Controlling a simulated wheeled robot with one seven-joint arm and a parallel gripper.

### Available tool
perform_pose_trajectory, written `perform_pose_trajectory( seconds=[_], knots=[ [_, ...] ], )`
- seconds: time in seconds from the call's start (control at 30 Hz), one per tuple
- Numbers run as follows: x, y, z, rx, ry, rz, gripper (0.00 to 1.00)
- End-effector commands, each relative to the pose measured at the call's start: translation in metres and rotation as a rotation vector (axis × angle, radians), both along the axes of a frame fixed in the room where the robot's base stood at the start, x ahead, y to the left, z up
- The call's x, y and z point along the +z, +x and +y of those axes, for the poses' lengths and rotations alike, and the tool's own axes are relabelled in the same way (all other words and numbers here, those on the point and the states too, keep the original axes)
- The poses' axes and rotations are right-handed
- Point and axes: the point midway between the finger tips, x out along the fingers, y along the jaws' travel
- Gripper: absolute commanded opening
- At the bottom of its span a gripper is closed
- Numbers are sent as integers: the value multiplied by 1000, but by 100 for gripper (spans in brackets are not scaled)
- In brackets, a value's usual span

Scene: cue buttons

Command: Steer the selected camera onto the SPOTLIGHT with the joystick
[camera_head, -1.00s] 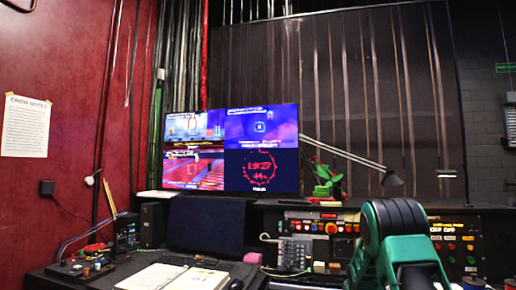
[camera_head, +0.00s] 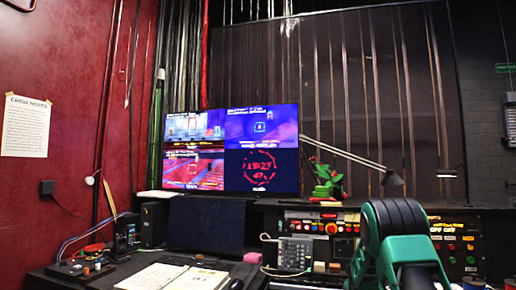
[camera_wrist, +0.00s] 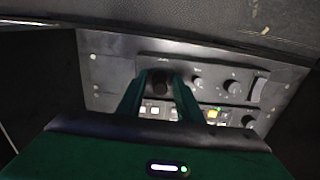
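A wide monitor (camera_head: 298,150) stands on the desk in the head view, split into four panels. The upper right panel (camera_head: 262,124) is blue-purple, with a small square marker near its middle and a small bright shape to its upper right. In the wrist view, the two green fingers of my gripper (camera_wrist: 160,84) reach down to a control panel (camera_wrist: 110,70). The dark round joystick knob (camera_wrist: 160,82) sits between the fingertips, and they look closed on it. In the head view my green arm hides the fingertips and joystick.
Several dials (camera_wrist: 197,84) and a row of lit buttons (camera_wrist: 214,114) lie beside and below the knob.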

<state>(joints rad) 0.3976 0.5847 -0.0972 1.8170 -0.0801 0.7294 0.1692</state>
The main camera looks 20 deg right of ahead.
Motion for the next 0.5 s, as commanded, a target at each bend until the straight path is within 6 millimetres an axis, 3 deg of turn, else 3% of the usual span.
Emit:
perform_pose_trajectory(
  seconds=[0.23,0.5],
  knots=[
    [1,0,0,0,-1,-1,33],
    [19,0,0,0,-1,-1,33]
  ],
)
